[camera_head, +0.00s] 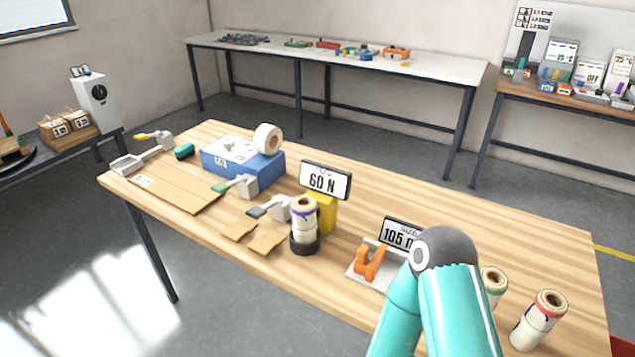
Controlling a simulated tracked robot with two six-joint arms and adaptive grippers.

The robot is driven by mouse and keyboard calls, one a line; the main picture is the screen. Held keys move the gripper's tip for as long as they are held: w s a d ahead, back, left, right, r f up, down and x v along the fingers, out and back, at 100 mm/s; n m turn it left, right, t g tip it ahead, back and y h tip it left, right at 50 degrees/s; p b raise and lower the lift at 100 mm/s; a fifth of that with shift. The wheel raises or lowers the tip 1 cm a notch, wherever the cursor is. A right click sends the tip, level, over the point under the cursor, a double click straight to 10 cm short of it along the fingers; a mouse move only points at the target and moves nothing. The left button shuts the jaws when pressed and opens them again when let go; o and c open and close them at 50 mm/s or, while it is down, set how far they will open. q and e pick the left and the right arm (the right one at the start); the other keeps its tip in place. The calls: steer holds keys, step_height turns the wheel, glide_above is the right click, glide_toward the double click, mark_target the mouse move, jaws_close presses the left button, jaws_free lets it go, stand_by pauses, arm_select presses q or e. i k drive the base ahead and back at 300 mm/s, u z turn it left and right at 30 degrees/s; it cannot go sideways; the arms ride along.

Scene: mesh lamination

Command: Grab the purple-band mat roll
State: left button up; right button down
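The purple-band mat roll (304,214) is a cream roll with a purple band near its upper part. It stands upright in a round black holder (304,245) near the middle of the wooden table, in front of a yellow block (326,215) with a "60 N" display (326,180). Neither of my grippers shows in the head view. A teal link of my arm rises from the bottom edge, right of the purple-band roll and apart from it in the picture.
A green-band roll (494,284), partly hidden by my arm, and another roll (539,320) with a red top ring stand at right. An orange clamp device (370,263) and "105" display (398,234) sit between. Brown pieces (265,240) lie left. The table's back right is clear.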

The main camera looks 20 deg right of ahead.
mark_target(304, 209)
steer(key=z, duration=0.4)
steer(key=k, duration=0.9)
steer(key=u, duration=0.4)
steer(key=i, duration=1.3)
steer(key=z, duration=0.15)
